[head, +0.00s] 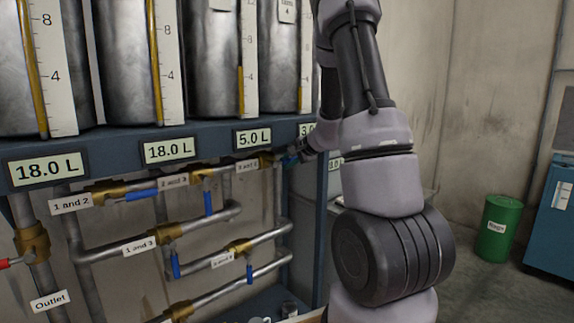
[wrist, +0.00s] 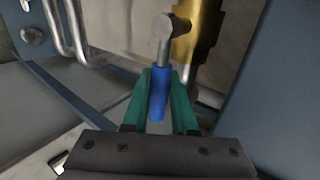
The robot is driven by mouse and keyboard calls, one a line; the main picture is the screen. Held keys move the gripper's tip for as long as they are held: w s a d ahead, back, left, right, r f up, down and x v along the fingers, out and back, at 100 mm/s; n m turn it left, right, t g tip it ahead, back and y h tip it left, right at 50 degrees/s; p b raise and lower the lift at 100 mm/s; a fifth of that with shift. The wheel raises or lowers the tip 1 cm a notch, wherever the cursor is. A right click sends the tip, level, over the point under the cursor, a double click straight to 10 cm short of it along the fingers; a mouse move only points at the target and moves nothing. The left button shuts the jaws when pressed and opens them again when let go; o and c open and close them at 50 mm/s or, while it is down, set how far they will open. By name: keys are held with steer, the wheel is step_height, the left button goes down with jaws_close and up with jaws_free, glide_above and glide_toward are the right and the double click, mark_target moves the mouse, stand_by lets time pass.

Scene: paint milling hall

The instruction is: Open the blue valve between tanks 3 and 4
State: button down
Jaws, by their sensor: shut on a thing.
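In the wrist view my gripper (wrist: 158,98) has its two green fingers on either side of a blue valve handle (wrist: 158,85), shut on it. The handle's grey pivot end and a brass valve body (wrist: 197,30) show beyond the fingers. In the head view my gripper (head: 290,159) is at the right end of the top pipe, beside the brass valve (head: 266,160) at the label "3 and 4" (head: 247,165). The held handle is mostly hidden there by my gripper and arm.
Other blue handles show on the pipes, at "2 and 3" (head: 208,203) and at "1 and 2" (head: 141,195). A red handle (head: 16,262) is by the "Outlet" label. Tanks stand above displays reading 18.0 L, 18.0 L and 5.0 L. A green drum (head: 497,228) stands at right.

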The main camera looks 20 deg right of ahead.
stand_by(0.4)
steer(key=c, duration=0.7)
jaws_free()
steer(key=shift+r, duration=0.1)
steer(key=v, duration=1)
steer(key=shift+s, duration=0.3)
steer(key=shift+r, duration=0.2)
